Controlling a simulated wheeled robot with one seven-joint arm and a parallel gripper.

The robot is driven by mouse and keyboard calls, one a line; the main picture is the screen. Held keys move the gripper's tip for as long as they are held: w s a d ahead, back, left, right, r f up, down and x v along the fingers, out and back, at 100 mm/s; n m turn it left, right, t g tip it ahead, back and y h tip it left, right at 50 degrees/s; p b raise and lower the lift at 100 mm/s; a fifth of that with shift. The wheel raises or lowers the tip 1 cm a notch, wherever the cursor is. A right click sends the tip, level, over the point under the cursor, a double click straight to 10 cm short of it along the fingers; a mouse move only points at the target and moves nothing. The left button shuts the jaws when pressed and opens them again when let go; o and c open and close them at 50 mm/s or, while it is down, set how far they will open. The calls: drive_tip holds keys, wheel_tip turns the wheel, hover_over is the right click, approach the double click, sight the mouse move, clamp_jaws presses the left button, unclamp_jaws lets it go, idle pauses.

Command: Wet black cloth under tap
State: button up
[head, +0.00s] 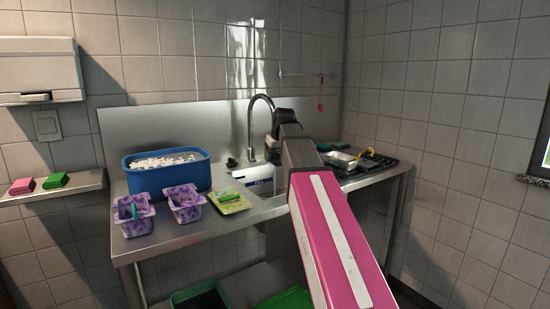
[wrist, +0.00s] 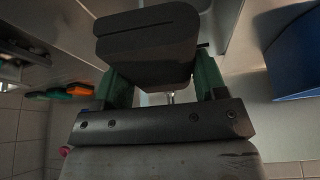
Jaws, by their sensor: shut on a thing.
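My gripper (wrist: 164,80) has its green fingers shut on a dark block, which looks like the folded black cloth (wrist: 148,45). A slit or fold line runs along the cloth's near face. In the head view my arm reaches over the right side of the sink, and its dark end is just right of the tap (head: 250,126). The fingers are hidden there, and I cannot tell the cloth apart from the wrist. The curved metal tap rises behind the sink (head: 262,187). I cannot tell whether water is running or whether the cloth is under the spout.
A blue tub (head: 150,178) with white contents stands left of the sink, behind two purple containers (head: 186,205) and a green packet (head: 231,200). A dark rack (head: 372,165) with small items lies to the right. A shelf (head: 80,186) holds pink and green sponges.

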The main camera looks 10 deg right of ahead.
sight(273, 159)
drive_tip(key=shift+w+d+f, duration=0.25)
drive_tip(key=shift+w+d, duration=0.15)
drive_tip(key=shift+w, duration=0.85)
drive_tip(key=shift+w+d+f, duration=0.25)
drive_tip(key=shift+w+d, duration=0.15)
drive_tip(key=shift+w, duration=0.85)
drive_tip(key=shift+w+d+f, duration=0.25)
drive_tip(key=shift+w+d, duration=0.15)
drive_tip(key=shift+w, duration=0.85)
drive_tip(key=shift+s, duration=0.1)
drive_tip(key=shift+s+a, duration=0.4)
drive_tip(key=shift+s, duration=0.85)
drive_tip(key=shift+s+a, duration=0.45)
drive_tip(key=shift+s, duration=0.8)
drive_tip(key=shift+s+a, duration=0.4)
drive_tip(key=shift+s, duration=0.85)
drive_tip(key=shift+s+a+r, duration=0.25)
drive_tip(key=shift+s+r, duration=0.4)
drive_tip(key=shift+s, duration=0.15)
drive_tip(key=shift+s+a+r, duration=0.25)
drive_tip(key=shift+s+r, duration=0.4)
drive_tip(key=shift+s, duration=0.1)
drive_tip(key=shift+s+a+r, duration=0.25)
drive_tip(key=shift+s+r, duration=0.4)
drive_tip(key=shift+s, duration=0.15)
drive_tip(key=shift+s, duration=0.15)
